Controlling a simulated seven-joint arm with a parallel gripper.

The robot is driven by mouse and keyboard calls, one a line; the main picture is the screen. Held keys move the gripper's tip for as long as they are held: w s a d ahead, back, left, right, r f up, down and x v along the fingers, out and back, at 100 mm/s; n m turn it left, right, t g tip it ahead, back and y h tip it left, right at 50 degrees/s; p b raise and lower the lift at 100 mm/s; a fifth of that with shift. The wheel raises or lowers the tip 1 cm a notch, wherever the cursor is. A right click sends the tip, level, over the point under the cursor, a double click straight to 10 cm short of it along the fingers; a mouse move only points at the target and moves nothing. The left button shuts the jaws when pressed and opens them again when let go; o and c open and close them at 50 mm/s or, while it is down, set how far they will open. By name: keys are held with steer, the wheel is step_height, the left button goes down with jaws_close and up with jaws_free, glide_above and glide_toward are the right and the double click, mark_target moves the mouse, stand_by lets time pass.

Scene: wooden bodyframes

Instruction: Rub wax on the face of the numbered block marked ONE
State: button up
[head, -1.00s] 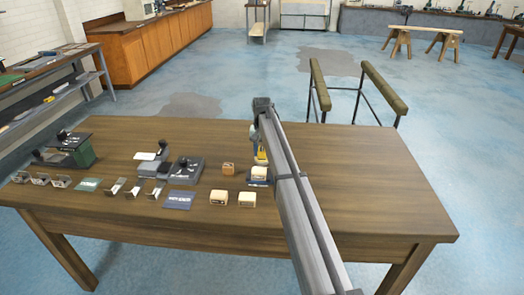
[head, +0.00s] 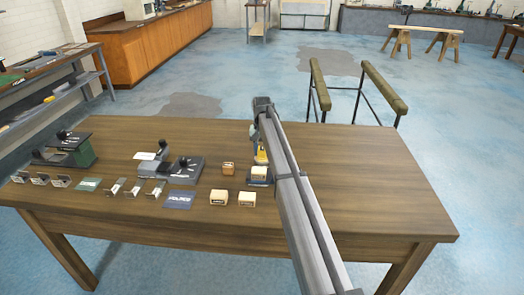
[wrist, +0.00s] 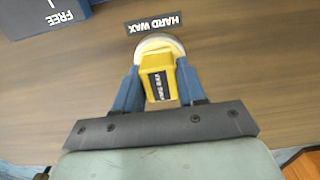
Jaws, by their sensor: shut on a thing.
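My gripper (wrist: 158,70) is shut on a yellow block-shaped wax piece (wrist: 157,84) with a dark label. In the head view the yellow piece (head: 261,155) is just behind a pale block on a dark base (head: 259,182). I cannot tell whether it touches anything. Two more pale blocks stand to the left, one (head: 219,197) beside the other (head: 247,199). Their markings are too small to read, so I cannot tell which is ONE.
A dark "HARD WAX" label (wrist: 153,24) lies beyond the wax. A dark piece marked "FREE" (wrist: 45,14) is at upper left. The table's right side (head: 375,185) is clear.

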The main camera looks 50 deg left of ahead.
mark_target(263, 148)
steer(key=shift+r, duration=3.45)
steer(key=shift+w, duration=0.1)
